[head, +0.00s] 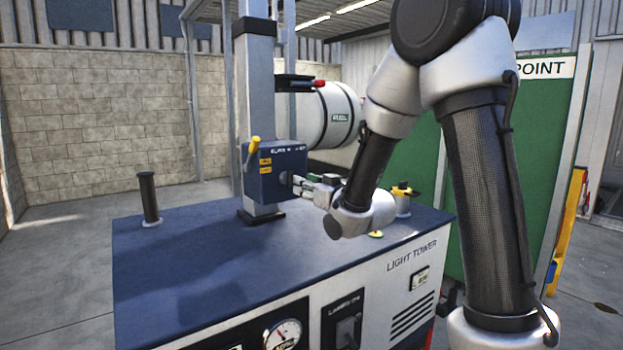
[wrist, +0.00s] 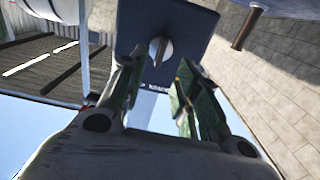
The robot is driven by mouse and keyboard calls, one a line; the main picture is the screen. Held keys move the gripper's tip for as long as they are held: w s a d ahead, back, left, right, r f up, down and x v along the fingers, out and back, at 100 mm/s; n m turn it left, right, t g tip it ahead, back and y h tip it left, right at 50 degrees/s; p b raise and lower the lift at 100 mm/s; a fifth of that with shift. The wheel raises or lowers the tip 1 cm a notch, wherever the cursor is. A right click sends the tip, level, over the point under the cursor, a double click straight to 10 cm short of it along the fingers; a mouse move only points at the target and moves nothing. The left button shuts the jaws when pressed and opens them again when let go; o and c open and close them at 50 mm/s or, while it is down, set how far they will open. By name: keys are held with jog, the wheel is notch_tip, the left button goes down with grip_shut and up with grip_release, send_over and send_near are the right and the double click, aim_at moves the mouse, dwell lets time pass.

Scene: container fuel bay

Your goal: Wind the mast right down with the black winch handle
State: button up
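The mast (head: 257,85) rises from the deck of the light tower (head: 210,260). A blue winch box (head: 275,172) is fixed to it, with a yellow lever (head: 252,150) on its left. My gripper (head: 303,188) is close to the box's right-hand side. In the wrist view my gripper (wrist: 157,92) has its fingers apart, with nothing seen between them. Beyond the tips, a pale round hub (wrist: 160,50) with a narrow upright part shows on the box (wrist: 185,20). I cannot make out a black winch handle for certain. Contact with the hub cannot be told.
A black upright cylinder (head: 149,198) stands at the deck's left. A black bracket with a red tip (head: 300,83) juts from the mast. A white tank (head: 325,115) is behind. A yellow-topped fitting (head: 402,200) is right of my wrist. The deck's front left is clear.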

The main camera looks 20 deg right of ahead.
aim_at(292, 179)
jog(key=x, duration=0.7)
jog(key=shift+w, duration=0.25)
jog(key=shift+c, duration=0.2)
grip_shut()
